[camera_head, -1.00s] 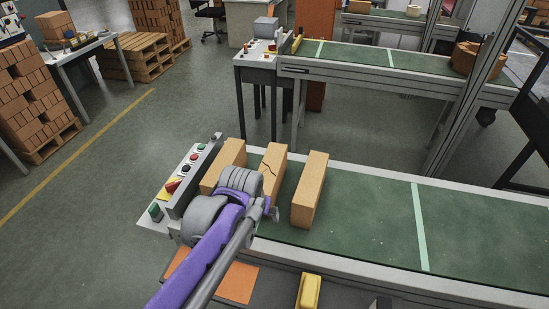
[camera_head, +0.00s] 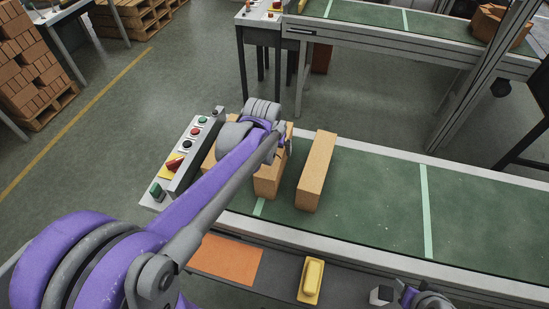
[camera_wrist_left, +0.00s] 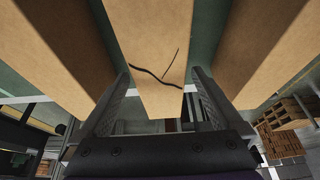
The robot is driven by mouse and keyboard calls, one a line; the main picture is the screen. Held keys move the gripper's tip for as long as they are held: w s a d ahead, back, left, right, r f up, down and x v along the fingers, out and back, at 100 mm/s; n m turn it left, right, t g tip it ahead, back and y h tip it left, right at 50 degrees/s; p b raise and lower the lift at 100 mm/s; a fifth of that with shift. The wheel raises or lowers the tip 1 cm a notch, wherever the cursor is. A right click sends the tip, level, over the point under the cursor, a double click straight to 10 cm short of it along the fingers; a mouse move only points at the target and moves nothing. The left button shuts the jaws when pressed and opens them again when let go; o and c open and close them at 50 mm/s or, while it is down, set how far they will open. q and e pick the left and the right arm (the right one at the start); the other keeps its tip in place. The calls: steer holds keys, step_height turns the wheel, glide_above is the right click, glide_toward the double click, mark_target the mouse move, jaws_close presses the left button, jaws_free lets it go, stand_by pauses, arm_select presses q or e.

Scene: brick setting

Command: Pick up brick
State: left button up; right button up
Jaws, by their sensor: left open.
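Three tan bricks lie side by side on the green conveyor belt (camera_head: 370,190). The middle brick (camera_head: 268,185) has a dark crack, clear in the left wrist view (camera_wrist_left: 150,50). The right brick (camera_head: 316,170) is uncovered; the left brick (camera_head: 208,158) is mostly hidden behind my left arm. My left gripper (camera_wrist_left: 160,80) is open, with one finger on each side of the cracked brick's end; contact cannot be told. In the head view the left gripper (camera_head: 283,150) is over the middle brick and partly hidden. Part of my right arm's end (camera_head: 430,298) shows at the bottom edge.
A control panel with coloured buttons (camera_head: 188,150) stands at the belt's left end. An orange sheet (camera_head: 228,262) and a yellow block (camera_head: 312,278) lie on the shelf in front. The belt right of the bricks is clear.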

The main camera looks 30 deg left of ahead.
arm_select(q)
steer(key=x, duration=0.5)
steer(key=shift+w+f, duration=0.1)
steer(key=shift+w, duration=0.3)
jaws_close()
